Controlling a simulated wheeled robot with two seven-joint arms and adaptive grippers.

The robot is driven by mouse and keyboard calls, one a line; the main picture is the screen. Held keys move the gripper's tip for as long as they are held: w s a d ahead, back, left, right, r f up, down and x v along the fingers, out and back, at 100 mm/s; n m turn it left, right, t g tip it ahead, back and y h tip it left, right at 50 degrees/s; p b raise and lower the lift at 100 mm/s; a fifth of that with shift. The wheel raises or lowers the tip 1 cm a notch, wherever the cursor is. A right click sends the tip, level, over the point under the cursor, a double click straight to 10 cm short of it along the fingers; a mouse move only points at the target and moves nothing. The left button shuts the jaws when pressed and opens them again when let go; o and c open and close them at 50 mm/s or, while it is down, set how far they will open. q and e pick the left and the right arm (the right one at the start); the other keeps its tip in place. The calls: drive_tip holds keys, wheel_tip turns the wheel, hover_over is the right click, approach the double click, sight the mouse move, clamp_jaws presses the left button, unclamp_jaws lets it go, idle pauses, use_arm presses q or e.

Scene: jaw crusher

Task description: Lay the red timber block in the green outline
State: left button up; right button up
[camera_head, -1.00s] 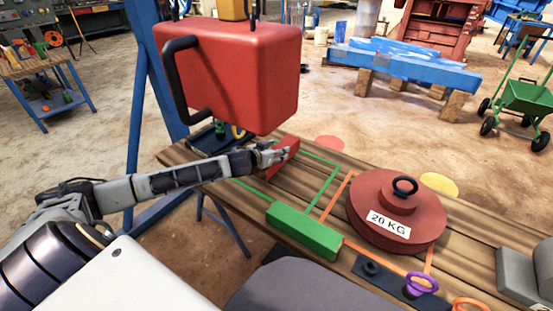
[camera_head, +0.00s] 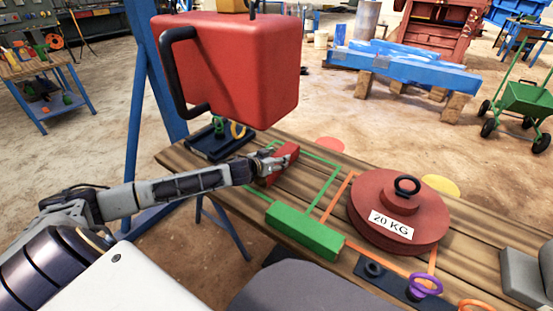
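The red timber block (camera_head: 284,159) is at the far left part of the green outline (camera_head: 323,162) on the wooden bench. My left gripper (camera_head: 270,163) reaches in from the left and is shut on the block's near-left side; the fingers partly hide it. The block looks very low over the bench top or touching it; I cannot tell which. The left side of the outline is partly hidden by my gripper and arm. My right gripper is not in view.
A big red case-like body with a black handle (camera_head: 235,68) hangs close above my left gripper. A green block (camera_head: 305,231) lies along the outline's near side. A 20 KG weight (camera_head: 398,215) stands to the right. The outline's middle is clear.

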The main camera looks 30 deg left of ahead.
use_arm(q)
drive_tip(key=shift+o, duration=1.1)
drive_tip(key=shift+r, duration=0.1)
drive_tip(key=shift+s, duration=0.15)
